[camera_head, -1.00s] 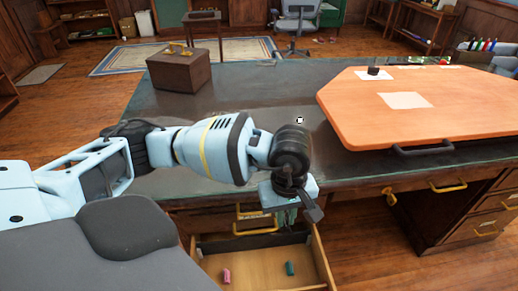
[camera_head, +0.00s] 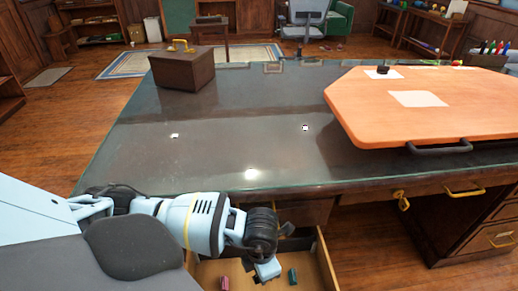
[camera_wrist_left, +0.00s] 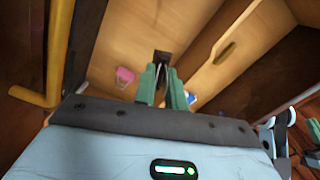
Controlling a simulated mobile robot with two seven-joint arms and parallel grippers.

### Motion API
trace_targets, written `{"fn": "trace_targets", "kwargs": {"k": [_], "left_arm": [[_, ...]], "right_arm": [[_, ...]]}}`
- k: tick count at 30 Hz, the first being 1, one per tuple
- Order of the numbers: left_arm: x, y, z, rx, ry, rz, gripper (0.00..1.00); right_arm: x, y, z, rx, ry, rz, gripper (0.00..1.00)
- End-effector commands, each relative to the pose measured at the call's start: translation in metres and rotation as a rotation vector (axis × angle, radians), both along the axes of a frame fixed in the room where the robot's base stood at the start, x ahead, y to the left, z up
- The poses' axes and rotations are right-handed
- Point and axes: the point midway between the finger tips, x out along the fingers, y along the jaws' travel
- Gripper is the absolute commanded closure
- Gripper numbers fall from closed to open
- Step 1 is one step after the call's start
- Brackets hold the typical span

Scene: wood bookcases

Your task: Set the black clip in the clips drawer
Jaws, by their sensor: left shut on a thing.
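My left gripper (camera_head: 267,269) points down into an open wooden drawer (camera_head: 326,262) at the desk front. The wrist view shows its green fingers (camera_wrist_left: 167,72) shut on the small black clip (camera_wrist_left: 161,57), dark at the fingertips, just over or at the drawer floor; I cannot tell whether it touches. The clip is hidden in the head view. The pink clip (camera_wrist_left: 125,75) also shows in the wrist view.
A yellow handle (camera_wrist_left: 40,98) is close to the wrist.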

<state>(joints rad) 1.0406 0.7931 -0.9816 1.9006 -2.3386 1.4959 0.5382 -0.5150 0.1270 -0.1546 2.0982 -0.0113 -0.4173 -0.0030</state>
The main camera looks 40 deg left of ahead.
Motion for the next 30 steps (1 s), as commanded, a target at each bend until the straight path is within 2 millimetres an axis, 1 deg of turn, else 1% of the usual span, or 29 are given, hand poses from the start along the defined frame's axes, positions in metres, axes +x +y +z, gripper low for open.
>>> {"fn": "trace_targets", "kwargs": {"k": [3, 7, 9, 11, 15, 19, 22, 28, 30], "left_arm": [[-0.002, 0.001, -0.005, 0.002, 0.000, 0.047, 1.00], [-0.002, 0.001, -0.006, 0.003, -0.001, 0.054, 1.00], [-0.002, 0.001, -0.010, 0.002, 0.000, 0.054, 1.00], [-0.003, 0.001, -0.018, 0.002, 0.002, 0.053, 1.00], [-0.003, 0.001, -0.044, 0.003, 0.003, 0.053, 1.00], [-0.003, 0.001, -0.062, 0.003, 0.002, 0.051, 1.00], [-0.002, 0.001, -0.068, 0.001, 0.001, 0.051, 1.00], [-0.002, 0.001, -0.070, 0.002, 0.000, 0.051, 1.00], [-0.003, 0.001, -0.076, 0.003, 0.001, 0.051, 1.00]], "right_arm": [[0.001, 0.000, -0.001, -0.001, -0.001, -0.001, 1.00], [0.002, 0.000, -0.001, -0.001, -0.002, 0.000, 1.00], [0.001, 0.000, -0.003, -0.001, 0.000, -0.001, 1.00], [0.000, 0.000, -0.005, -0.001, 0.002, 0.000, 1.00], [-0.001, 0.000, -0.011, -0.002, 0.007, 0.000, 1.00], [0.001, 0.000, -0.014, -0.004, 0.005, 0.001, 1.00], [0.004, -0.001, -0.015, -0.004, 0.000, 0.001, 1.00], [0.006, -0.001, -0.015, -0.004, -0.003, 0.002, 1.00], [0.005, -0.001, -0.016, -0.004, -0.002, 0.002, 1.00]]}}
